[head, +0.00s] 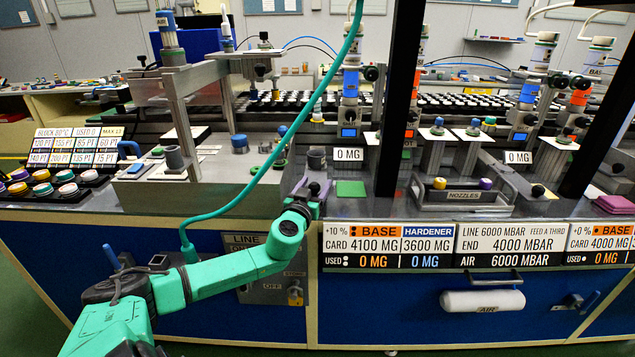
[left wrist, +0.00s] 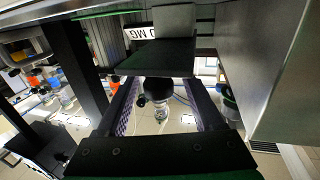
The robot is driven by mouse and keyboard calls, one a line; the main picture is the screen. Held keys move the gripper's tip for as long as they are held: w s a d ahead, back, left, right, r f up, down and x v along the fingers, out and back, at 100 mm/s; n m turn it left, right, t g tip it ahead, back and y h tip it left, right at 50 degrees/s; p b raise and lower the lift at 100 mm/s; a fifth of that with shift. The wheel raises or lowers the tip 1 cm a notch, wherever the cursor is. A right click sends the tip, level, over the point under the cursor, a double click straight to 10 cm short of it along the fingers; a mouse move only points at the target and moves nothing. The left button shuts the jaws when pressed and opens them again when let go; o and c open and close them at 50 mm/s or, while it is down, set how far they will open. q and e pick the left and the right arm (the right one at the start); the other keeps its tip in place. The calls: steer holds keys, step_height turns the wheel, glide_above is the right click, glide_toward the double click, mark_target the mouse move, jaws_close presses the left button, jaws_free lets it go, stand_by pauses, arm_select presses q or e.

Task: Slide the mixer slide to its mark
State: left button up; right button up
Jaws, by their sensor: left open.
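My left gripper (head: 314,190) is at the bench's front edge, left of the green pad (head: 350,188) and in front of a dark grey cup (head: 316,158). In the left wrist view its two dark fingers (left wrist: 163,98) stand apart. A round black knob (left wrist: 158,88) shows between them there; whether they touch it is not clear. I cannot tell for certain which part is the mixer slide, and no mark for it can be made out. My right gripper is in neither view.
A display reading 0 MG (head: 347,154) stands behind the green pad. A black upright post (head: 396,100) rises right of it. A nozzles tray (head: 463,196) lies further right. A teal hose (head: 300,120) hangs across the bench. Coloured caps (head: 42,189) stand at far left.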

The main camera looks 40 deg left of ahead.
arm_select(q)
steer(key=shift+x, duration=1.15)
jaws_close()
stand_by(0.5)
